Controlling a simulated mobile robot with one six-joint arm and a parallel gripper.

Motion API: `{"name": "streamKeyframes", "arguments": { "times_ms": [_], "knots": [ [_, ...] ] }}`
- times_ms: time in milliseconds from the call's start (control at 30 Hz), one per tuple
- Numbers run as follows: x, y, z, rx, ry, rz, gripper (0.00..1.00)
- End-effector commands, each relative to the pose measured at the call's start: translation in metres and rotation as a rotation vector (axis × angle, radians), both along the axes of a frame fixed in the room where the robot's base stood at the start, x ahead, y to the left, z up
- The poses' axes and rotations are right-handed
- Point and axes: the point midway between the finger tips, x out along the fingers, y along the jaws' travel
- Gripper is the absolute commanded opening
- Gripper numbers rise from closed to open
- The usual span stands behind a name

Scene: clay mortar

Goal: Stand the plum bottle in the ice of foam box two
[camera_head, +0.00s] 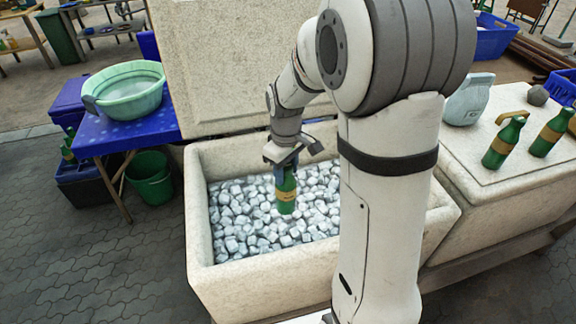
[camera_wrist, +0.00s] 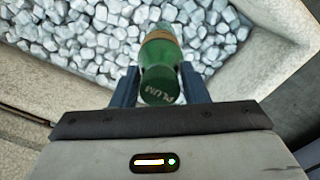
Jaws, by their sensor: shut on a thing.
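My gripper (camera_head: 285,165) is shut on the plum bottle (camera_head: 286,196), a green bottle with a tan label. In the wrist view the plum bottle (camera_wrist: 160,72) is between the two blue fingers, and PLUM reads on its near end. The bottle hangs roughly upright over the ice (camera_head: 240,225) in an open foam box (camera_head: 199,235). I cannot tell whether its base touches the ice. The box's number is not visible. My arm hides the box's right part.
A closed box lid (camera_head: 470,170) at right bears two green bottles (camera_head: 503,142) (camera_head: 550,133) and a pale jug (camera_head: 468,100). A raised lid (camera_head: 215,60) stands behind the ice. A blue table (camera_head: 125,132) with a green basin (camera_head: 125,92) is at left.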

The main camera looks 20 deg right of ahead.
Motion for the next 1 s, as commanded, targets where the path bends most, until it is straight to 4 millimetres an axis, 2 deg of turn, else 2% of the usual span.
{"name": "streamKeyframes", "arguments": {
  "times_ms": [33,1000],
  "knots": [
    [0.000,0.000,-0.010,0.000,0.000,0.000,0.18],
    [0.000,-0.001,-0.126,-0.001,0.001,-0.002,0.18]
  ]
}}
